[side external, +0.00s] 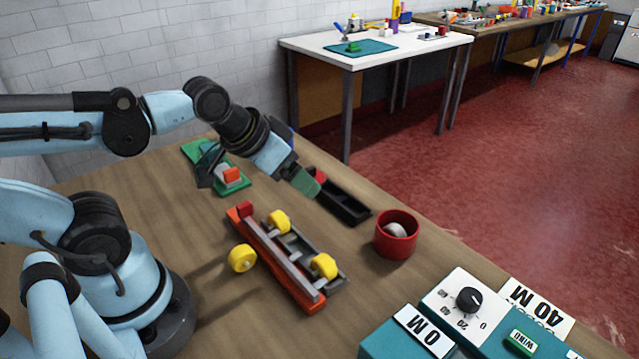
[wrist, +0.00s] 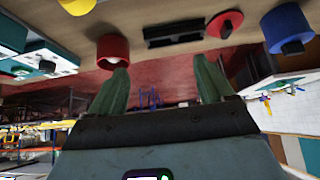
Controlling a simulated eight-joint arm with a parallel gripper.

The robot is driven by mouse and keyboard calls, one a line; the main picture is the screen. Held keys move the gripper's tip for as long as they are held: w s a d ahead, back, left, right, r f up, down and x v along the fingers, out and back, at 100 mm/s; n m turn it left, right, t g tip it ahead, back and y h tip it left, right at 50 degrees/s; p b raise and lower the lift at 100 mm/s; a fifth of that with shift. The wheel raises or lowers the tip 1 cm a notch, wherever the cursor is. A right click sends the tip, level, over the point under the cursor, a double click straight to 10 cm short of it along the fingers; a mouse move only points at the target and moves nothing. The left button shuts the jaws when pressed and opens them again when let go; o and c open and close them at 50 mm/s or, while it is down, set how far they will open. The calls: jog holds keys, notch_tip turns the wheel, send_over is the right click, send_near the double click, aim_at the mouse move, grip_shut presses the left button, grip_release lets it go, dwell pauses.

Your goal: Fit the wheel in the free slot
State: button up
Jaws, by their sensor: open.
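In the side view a red and grey frame (side external: 285,262) lies on the wooden table with yellow wheels at its edges: one at the upper side (side external: 279,221), one at the right (side external: 324,265) and one at the left (side external: 242,258). I cannot tell which places on the frame are free, or whether the left wheel is attached. My gripper (side external: 306,182) is open and empty, above the table by a long black tray (side external: 345,206), clear of the wheels. In the wrist view its two green fingers (wrist: 164,82) stand apart with nothing between them.
A red cup (side external: 396,236) with a grey piece inside stands right of the frame. Teal and white control boxes (side external: 455,305) fill the front right. A green base (side external: 232,181) lies behind. The wrist view also shows a blue cylinder (wrist: 287,26) and a red disc (wrist: 226,20).

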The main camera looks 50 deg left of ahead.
jog(key=g, duration=0.7)
send_over(240, 250)
jog(key=shift+f, duration=6.25)
jog(key=c, duration=1.2)
jog(key=shift+c, duration=0.2)
jog(key=shift+r, duration=0.2)
